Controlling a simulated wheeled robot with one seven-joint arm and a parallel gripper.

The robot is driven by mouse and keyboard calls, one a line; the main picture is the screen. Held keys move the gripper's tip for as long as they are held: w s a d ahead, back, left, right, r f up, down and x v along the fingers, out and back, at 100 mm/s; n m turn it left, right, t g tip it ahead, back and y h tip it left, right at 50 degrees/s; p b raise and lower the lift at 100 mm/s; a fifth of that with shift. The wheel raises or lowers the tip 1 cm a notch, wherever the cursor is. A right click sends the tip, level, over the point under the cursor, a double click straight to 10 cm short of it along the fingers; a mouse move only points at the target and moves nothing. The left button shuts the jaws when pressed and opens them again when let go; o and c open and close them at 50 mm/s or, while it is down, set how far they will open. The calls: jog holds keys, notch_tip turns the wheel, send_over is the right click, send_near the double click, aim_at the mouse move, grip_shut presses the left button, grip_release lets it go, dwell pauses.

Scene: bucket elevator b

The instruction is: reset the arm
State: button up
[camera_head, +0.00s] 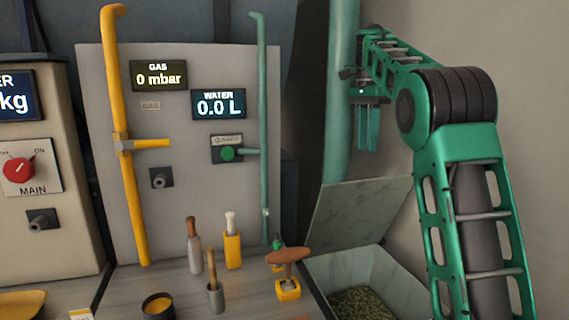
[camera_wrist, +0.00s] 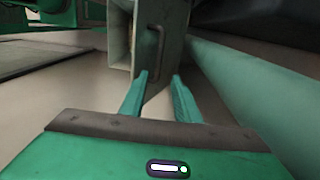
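My green arm rises on the right side of the head view, bent at a large dark joint, and reaches back to the left. My gripper (camera_head: 369,148) hangs fingers-down near the thick green pipe (camera_head: 343,90), above the hinged grey lid of the bin. In the wrist view the two green fingers of my gripper (camera_wrist: 158,82) stand apart with a gap between them. Nothing is held between them. A green-grey metal part with a handle (camera_wrist: 150,45) lies beyond the fingertips, and a green pipe (camera_wrist: 250,85) runs along the right.
The open bin (camera_head: 335,268) holds green granular stuff. Left of it, a counter carries several handled tools, a brown-handled yellow one (camera_head: 288,288) and a dark cup (camera_head: 158,306). Behind stands a panel with gas (camera_head: 158,75) and water (camera_head: 218,104) displays. A red MAIN knob (camera_head: 18,169) is far left.

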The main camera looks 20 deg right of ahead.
jog(key=s+d+f+n, duration=0.3)
jog(key=s+f, duration=0.1)
jog(key=s, duration=0.6)
jog(key=s+a+f+n, duration=0.3)
jog(key=s+f, duration=0.8)
jog(key=s, duration=0.4)
jog(key=s+a+f+n, duration=0.3)
jog(key=s+f+n, duration=0.2)
jog(key=s+f, duration=0.7)
jog(key=s, duration=0.3)
jog(key=shift+s+f+t, duration=0.15)
jog(key=shift+f+t, duration=0.15)
jog(key=shift+t, duration=0.1)
jog(key=shift+w+f, duration=0.25)
jog(key=shift+w, duration=0.4)
